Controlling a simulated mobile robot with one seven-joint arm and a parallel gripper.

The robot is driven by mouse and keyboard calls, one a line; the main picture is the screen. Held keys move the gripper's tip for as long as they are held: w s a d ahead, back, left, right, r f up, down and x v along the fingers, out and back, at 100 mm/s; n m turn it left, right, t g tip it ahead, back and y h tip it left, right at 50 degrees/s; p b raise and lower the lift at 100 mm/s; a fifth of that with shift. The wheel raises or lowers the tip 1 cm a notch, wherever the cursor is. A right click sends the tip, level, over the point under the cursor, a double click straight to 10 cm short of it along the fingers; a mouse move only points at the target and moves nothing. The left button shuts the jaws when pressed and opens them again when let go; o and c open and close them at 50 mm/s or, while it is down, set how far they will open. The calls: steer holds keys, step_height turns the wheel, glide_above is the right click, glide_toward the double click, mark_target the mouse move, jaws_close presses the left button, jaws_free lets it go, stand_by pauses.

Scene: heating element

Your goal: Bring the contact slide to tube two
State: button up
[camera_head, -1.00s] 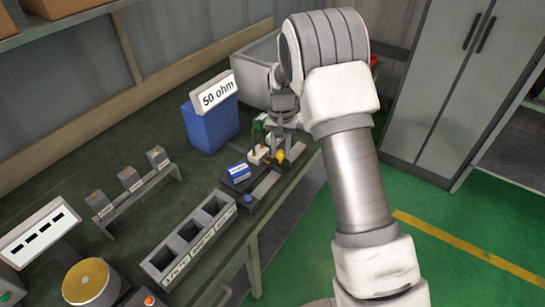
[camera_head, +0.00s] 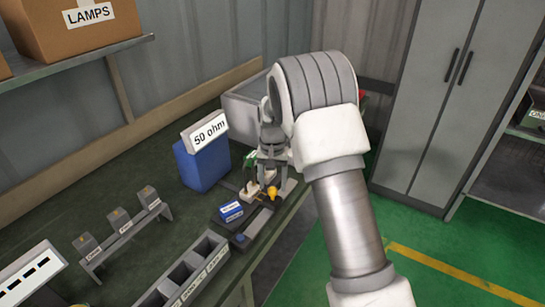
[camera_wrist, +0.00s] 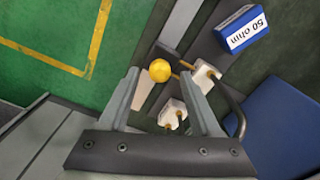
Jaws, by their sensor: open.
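A small bench fixture (camera_head: 241,238) carries a round yellow knob (camera_head: 272,192), which looks like the handle of the contact slide. In the wrist view the yellow knob (camera_wrist: 160,70) shows between the fingertips of my open gripper (camera_wrist: 160,76); I cannot tell if either finger touches it. White blocks with brass pins, one upper (camera_wrist: 205,75) and one lower (camera_wrist: 172,113), sit beside the knob. No tube number is readable. In the head view my gripper (camera_head: 272,170) is just above the fixture and hides part of it.
A blue block (camera_head: 230,211) labelled 50 ohm sits on the fixture's near end. A blue bin (camera_head: 203,162) with a 50 ohm sign stands to its left. A grey box (camera_head: 245,103) is behind, a compartment tray (camera_head: 180,272) in front. The bench edge is close on the right.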

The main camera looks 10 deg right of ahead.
mark_target(273, 188)
step_height(273, 188, up, 16)
steer(key=p, duration=0.1)
steer(key=shift+f, duration=0.1)
steer(key=s+d+r+n+t, duration=0.1)
steer(key=s+d+r, duration=0.1)
steer(key=s+r, duration=0.5)
steer(key=s+d+r+t, duration=0.2)
steer(key=s+d+r, duration=0.15)
steer(key=s, duration=0.55)
steer(key=s+d+f+n+t, duration=0.1)
steer(key=s+f+n+t, duration=0.1)
steer(key=s, duration=1.4)
steer(key=shift+s+d+t, duration=0.2)
steer(key=shift+d+t, duration=0.05)
steer(key=shift+t, duration=0.05)
